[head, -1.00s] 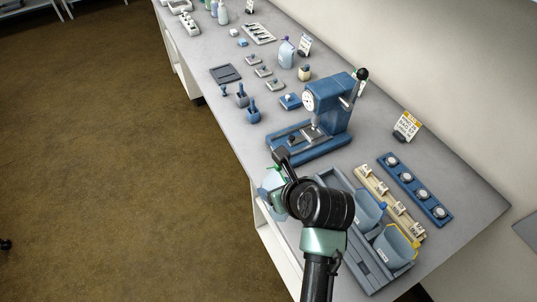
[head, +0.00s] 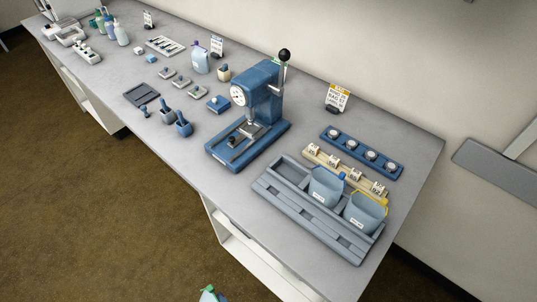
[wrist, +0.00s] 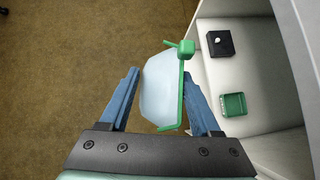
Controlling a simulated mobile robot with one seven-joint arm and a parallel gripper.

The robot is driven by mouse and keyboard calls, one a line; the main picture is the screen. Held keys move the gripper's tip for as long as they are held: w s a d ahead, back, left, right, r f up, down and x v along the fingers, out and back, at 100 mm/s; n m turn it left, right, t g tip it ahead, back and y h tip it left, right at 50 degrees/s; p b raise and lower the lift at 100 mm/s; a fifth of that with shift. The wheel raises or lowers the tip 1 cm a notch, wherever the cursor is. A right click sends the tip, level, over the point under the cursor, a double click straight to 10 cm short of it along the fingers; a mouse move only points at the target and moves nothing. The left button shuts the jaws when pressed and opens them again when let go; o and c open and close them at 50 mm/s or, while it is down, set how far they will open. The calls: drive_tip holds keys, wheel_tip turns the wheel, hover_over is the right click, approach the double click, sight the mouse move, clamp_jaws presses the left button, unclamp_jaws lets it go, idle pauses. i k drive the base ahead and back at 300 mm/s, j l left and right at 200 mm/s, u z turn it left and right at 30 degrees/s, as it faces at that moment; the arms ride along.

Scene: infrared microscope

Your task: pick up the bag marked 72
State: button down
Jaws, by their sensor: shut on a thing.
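My gripper (wrist: 162,82) is shut on a pale blue bag (wrist: 158,92) with a green clip (wrist: 184,90) along its right edge. The bag sits between the two blue fingers over the brown floor, off the bench. Its top with the green clip shows at the bottom edge of the head view (head: 209,294); my gripper is out of that view. No number on the held bag can be seen. Two other bags stand in a grey-blue tray (head: 283,207), one with a blue clip (head: 323,187) and one with a yellow clip (head: 362,214). Their labels are too small to read.
The tray's left slot is empty. Behind it are a cream strip of labelled blocks (head: 328,160) and a blue rack (head: 350,150). A blue press (head: 258,104) stands to the left. In the wrist view, a green dish (wrist: 233,104) and a black box (wrist: 220,43) sit on a white shelf.

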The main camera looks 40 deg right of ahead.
sight(199, 56)
drive_tip(key=i+j, duration=1.1)
drive_tip(key=i+j+z, duration=0.15)
drive_tip(key=i+j, duration=0.95)
drive_tip(key=z, duration=0.45)
drive_tip(key=j+z, duration=0.1)
drive_tip(key=z, duration=0.8)
drive_tip(key=j+z, duration=0.1)
drive_tip(key=z, duration=1.25)
